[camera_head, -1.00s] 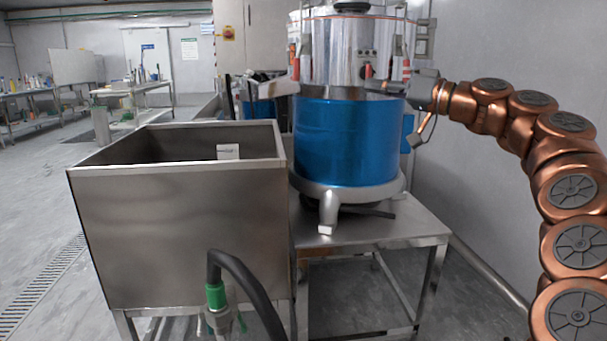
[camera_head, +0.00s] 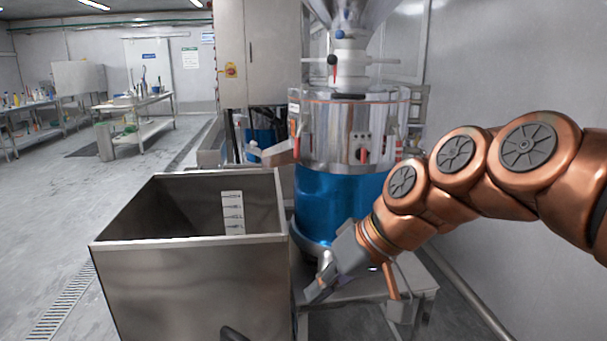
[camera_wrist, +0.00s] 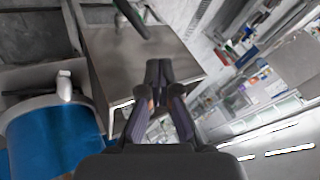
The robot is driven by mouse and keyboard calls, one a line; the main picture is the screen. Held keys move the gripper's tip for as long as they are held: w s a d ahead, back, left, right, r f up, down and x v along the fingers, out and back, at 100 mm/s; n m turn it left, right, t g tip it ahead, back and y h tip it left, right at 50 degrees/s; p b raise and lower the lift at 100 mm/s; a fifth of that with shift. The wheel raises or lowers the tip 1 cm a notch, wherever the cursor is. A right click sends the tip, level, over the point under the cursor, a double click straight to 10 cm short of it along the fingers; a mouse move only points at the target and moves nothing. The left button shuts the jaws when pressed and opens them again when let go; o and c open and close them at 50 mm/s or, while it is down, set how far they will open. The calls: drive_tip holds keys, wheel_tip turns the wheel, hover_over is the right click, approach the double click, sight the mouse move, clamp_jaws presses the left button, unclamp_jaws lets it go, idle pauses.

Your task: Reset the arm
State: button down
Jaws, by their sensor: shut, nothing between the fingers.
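My arm (camera_head: 455,165), copper with grey joint caps, reaches in from the right side of the head view. My gripper (camera_head: 316,288) hangs low in front of the grinder, tilted down to the left, near the right side of the steel bin. In the wrist view my gripper (camera_wrist: 158,75) has its dark fingers together, with nothing between them. The bean grinder (camera_head: 350,135) has a steel upper body above a blue drum (camera_head: 325,195). My arm hides part of the drum's right side. The drum also shows at the left of the wrist view (camera_wrist: 55,140).
An open steel bin (camera_head: 190,290) stands at the front left. A steel stand (camera_head: 420,285) carries the grinder, close under my gripper. A grey wall (camera_head: 500,80) is on the right. Open floor (camera_head: 50,200) lies to the left, with work tables (camera_head: 145,105) farther back.

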drive_tip(key=s+d+f+m+g+h+p, duration=0.1)
drive_tip(key=s+d+m+g+h+p, duration=0.1)
drive_tip(key=s+d+p, duration=0.4)
drive_tip(key=s+d+f+m+g+h+p, duration=0.1)
drive_tip(key=s+d+f+m+h+p, duration=0.1)
drive_tip(key=s+d+h+p, duration=0.3)
drive_tip(key=s+d+p, duration=0.1)
drive_tip(key=s+d, duration=0.3)
drive_tip(key=s, duration=0.5)
drive_tip(key=shift+s+d+f+m+g+p, duration=0.2)
drive_tip(key=shift+s+d+m+g+p, duration=0.1)
drive_tip(key=shift+s+m+g, duration=0.1)
